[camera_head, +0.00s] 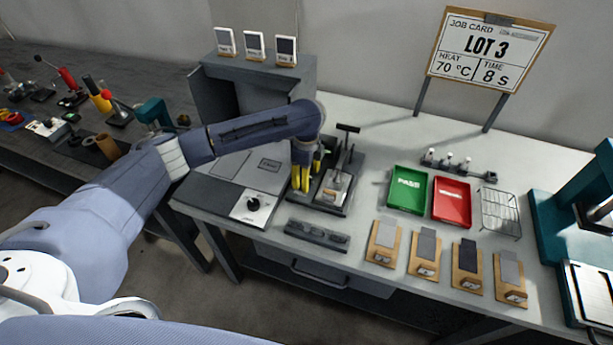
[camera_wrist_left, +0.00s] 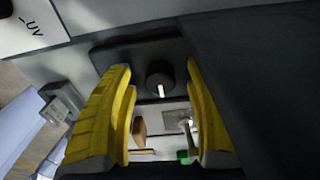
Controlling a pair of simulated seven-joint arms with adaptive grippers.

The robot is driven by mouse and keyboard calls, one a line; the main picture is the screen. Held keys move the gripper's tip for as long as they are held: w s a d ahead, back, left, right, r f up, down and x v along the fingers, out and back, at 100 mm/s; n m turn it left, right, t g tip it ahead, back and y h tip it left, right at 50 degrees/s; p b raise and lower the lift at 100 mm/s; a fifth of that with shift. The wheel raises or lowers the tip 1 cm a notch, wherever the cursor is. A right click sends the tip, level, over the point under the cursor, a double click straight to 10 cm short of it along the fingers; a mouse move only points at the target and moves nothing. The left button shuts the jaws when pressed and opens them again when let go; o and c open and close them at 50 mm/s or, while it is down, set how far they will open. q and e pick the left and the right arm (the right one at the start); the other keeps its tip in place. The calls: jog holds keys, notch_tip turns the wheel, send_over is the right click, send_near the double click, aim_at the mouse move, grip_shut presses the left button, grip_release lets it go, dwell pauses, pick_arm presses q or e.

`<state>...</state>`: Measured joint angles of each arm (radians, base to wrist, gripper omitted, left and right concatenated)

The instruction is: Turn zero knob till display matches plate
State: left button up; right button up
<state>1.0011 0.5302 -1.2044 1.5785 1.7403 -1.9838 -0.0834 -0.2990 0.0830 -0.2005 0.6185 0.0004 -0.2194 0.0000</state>
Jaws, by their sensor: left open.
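My left gripper (camera_head: 303,180) has yellow fingers and hangs over the left part of a dark bench device (camera_head: 328,207). In the left wrist view the open fingers (camera_wrist_left: 162,110) stand either side of a round black knob (camera_wrist_left: 160,74) with a white pointer mark. The knob lies beyond the fingertips or between them; I cannot tell whether they touch it. In the head view the fingers hide this knob. A small pale plate with a brown edge (camera_head: 332,194) sits on the device. I cannot read any display. My right gripper is not in view.
A white panel with another black knob (camera_head: 253,204) lies left of the device. A dark rack (camera_head: 317,235) lies in front. Green (camera_head: 408,188) and red (camera_head: 451,202) trays, a wire rack (camera_head: 500,213) and several sample boards stand right. A job card (camera_head: 487,50) stands behind.

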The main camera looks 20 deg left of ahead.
pick_arm(q)
notch_tip(320, 180, up, 12)
dwell(0.6)
dwell(0.4)
